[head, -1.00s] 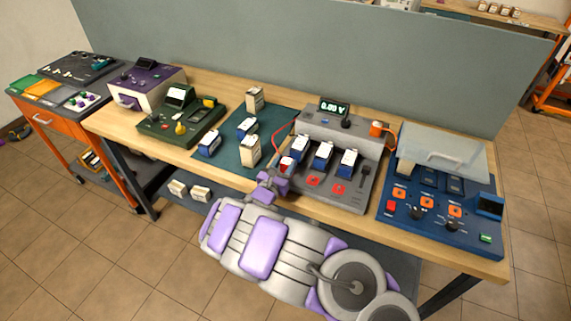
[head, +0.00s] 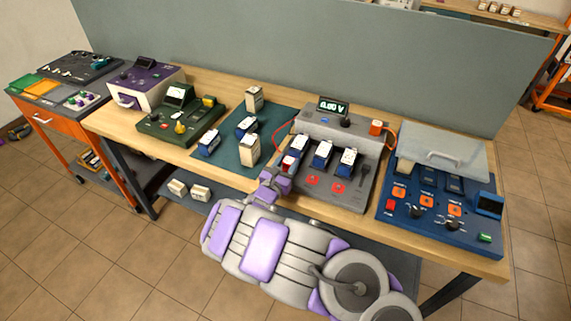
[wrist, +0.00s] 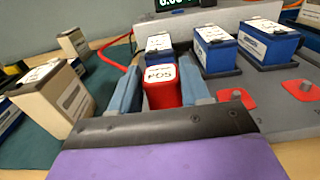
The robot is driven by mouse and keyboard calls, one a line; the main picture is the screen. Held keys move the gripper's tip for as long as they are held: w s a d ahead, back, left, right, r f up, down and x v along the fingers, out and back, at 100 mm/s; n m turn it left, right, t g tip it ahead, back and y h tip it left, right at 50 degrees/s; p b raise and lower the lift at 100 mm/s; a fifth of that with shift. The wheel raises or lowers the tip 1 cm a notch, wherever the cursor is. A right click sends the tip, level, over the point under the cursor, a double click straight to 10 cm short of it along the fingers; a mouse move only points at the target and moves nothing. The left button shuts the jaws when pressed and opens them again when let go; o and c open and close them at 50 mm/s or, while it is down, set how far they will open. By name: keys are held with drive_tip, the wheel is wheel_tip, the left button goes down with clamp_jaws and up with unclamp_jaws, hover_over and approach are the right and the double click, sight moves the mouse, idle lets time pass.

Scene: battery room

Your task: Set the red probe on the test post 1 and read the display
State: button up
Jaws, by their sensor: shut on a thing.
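My gripper (wrist: 162,98) is shut on the red probe (wrist: 161,76), a red block with a white top label reading "POS". In the head view the red probe (head: 288,161) is at the left front of the grey tester (head: 352,197), close in front of the leftmost blue battery (head: 298,147). Two red pads with metal posts lie to its right, a nearer one (wrist: 237,97) and a farther one (wrist: 303,90). No number is readable on them, so I cannot tell which is post 1. The display (head: 333,106) reads 0.00 V.
Two more blue batteries (wrist: 215,52) (wrist: 268,42) stand right of the first. A black probe (head: 363,172) sits at the tester's right. A red cable (wrist: 118,55) runs left of the batteries. Cream batteries (wrist: 54,98) stand on the green mat (wrist: 95,125) to the left.

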drive_tip(key=shift+a, duration=0.15)
idle(0.4)
drive_tip(key=shift+f+b, duration=0.35)
drive_tip(key=shift+f, duration=0.15)
drive_tip(key=o, duration=0.8)
drive_tip(key=shift+p+v, duration=3.6)
drive_tip(key=shift+v, duration=1.95)
